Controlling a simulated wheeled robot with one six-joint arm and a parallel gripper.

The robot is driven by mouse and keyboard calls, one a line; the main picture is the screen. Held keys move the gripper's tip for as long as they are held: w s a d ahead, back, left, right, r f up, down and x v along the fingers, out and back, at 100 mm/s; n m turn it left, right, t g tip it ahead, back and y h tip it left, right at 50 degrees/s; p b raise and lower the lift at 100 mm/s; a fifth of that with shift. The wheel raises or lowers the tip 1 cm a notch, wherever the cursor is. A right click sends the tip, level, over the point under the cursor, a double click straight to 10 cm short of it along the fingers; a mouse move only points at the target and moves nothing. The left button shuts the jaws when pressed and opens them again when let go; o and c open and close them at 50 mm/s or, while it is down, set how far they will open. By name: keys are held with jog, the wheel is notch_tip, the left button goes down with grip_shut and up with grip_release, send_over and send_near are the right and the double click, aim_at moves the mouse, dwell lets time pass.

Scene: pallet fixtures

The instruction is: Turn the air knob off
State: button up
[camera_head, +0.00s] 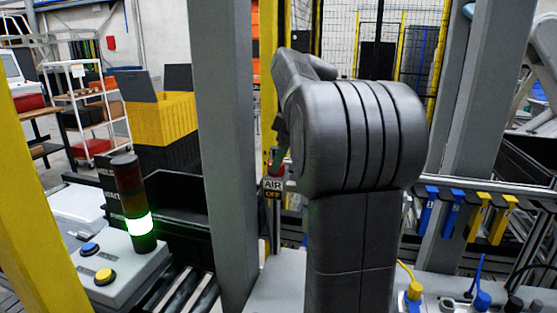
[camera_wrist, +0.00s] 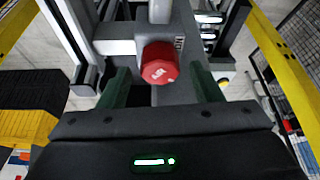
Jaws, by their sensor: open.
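The air knob (camera_wrist: 159,63) is a red knob with a white marking. In the wrist view it sits between and just beyond the two green fingers of my gripper (camera_wrist: 160,84), which is open. A gap shows on both sides of the knob, and I see no contact. In the head view the red knob (camera_head: 275,170) shows in part above a sign (camera_head: 273,188) reading AIR and OFF. My arm covers its right side and most of the gripper there.
A grey post (camera_head: 226,150) stands left of the knob. A control box (camera_head: 120,265) with blue and yellow buttons and a green-lit signal tower (camera_head: 134,205) is at the left. Blue and yellow clips (camera_head: 465,212) hang on a rail at the right.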

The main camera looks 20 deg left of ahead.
jog(key=shift+a+f, duration=0.1)
jog(key=shift+f, duration=0.2)
jog(key=c, duration=1)
jog(key=shift+m+t, duration=0.3)
jog(key=shift+m, duration=0.5)
jog(key=o, duration=1)
